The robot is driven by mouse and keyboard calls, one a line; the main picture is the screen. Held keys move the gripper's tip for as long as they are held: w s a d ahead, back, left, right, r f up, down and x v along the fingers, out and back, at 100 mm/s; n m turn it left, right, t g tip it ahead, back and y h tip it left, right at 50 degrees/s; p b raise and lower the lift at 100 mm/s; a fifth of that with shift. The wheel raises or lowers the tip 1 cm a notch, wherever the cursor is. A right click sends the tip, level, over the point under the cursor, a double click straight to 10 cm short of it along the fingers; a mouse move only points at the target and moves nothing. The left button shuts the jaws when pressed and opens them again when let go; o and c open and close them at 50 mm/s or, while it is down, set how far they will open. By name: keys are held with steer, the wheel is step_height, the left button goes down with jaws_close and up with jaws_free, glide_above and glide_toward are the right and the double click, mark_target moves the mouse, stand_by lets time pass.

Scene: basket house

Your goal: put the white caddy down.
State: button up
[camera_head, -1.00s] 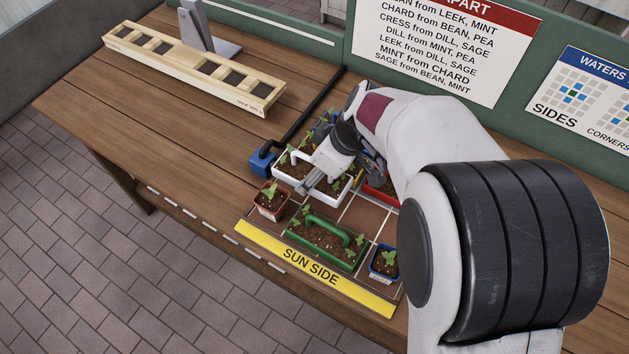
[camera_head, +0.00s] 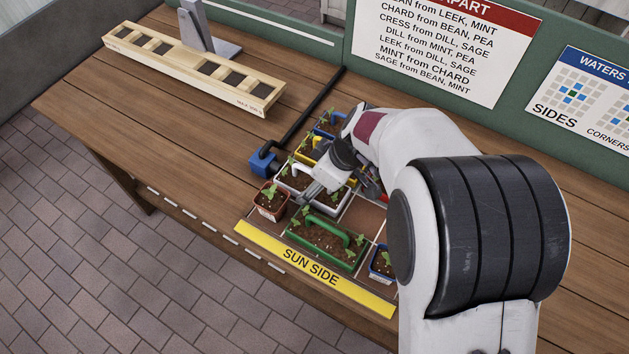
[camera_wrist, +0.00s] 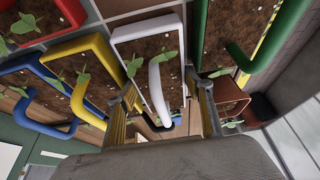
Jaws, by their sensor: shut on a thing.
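The white caddy (camera_head: 327,203) holds soil and several seedlings. In the head view it sits low on the gridded board, behind the green caddy (camera_head: 345,265) and in front of the yellow caddy (camera_head: 303,146). My gripper (camera_head: 311,188) is over it, with its fingers around the caddy's handle. In the wrist view the white handle (camera_wrist: 159,92) runs between the two fingers of my gripper (camera_wrist: 165,105). The white caddy's rim (camera_wrist: 118,37) also shows there. Whether its base touches the board is hidden from me.
A terracotta pot (camera_head: 269,203) stands close at the left, and a blue pot (camera_head: 381,263) at the front right. A blue caddy (camera_head: 318,131) is at the back. A blue box (camera_head: 262,164) with a dark pipe is left of the board.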

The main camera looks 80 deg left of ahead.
stand_by(0.3)
steer(key=o, duration=1)
steer(key=shift+f, duration=0.1)
steer(key=shift+o, duration=0.2)
steer(key=v, duration=1.2)
